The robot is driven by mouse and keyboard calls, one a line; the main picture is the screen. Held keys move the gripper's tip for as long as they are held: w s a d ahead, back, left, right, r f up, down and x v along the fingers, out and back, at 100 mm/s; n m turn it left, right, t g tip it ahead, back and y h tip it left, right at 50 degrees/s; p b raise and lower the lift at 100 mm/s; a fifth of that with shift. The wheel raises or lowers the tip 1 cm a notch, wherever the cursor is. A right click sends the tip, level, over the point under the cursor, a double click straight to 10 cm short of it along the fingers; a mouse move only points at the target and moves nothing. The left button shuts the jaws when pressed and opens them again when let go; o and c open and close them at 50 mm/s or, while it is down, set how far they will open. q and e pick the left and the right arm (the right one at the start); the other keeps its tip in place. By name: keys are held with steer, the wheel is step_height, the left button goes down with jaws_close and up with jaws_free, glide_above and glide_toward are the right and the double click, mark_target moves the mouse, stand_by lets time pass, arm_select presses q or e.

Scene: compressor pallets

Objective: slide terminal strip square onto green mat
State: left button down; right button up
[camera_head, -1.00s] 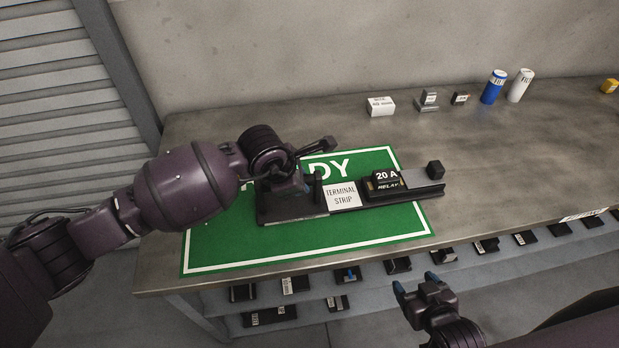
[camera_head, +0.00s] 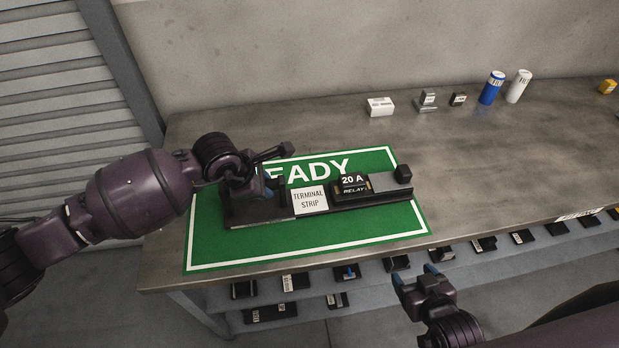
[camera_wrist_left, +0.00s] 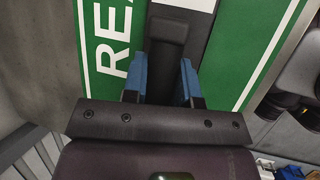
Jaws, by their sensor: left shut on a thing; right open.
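The terminal strip (camera_head: 310,200) is a long black rail with a white label, a 20 A relay block and a black end post. It lies on the green mat (camera_head: 300,240), its right end near the mat's right edge, and looks nearly parallel to the mat's long sides. My left gripper (camera_head: 268,184) is shut on the strip's left end post. In the left wrist view the blue fingers hold the black post (camera_wrist_left: 165,65) from both sides. My right gripper (camera_head: 414,280) is open and empty in front of the bench, over the lower shelf.
The bench top (camera_head: 480,150) is clear to the right of the mat. A white box (camera_head: 380,107), small blocks, a blue can (camera_head: 492,88) and a white can (camera_head: 519,86) stand at the back. Several dark parts lie on the shelf (camera_head: 370,290) below the front edge.

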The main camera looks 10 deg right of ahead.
arm_select(q)
steer(key=shift+a+f, duration=0.15)
steer(key=shift+a, duration=0.9)
steer(key=shift+a+f, duration=0.1)
steer(key=shift+a, duration=1)
steer(key=c, duration=0.9)
jaws_free()
steer(key=shift+o, duration=0.4)
steer(key=shift+r, duration=0.2)
steer(key=v, duration=1.1)
steer(key=shift+r, duration=0.35)
steer(key=shift+s, duration=0.1)
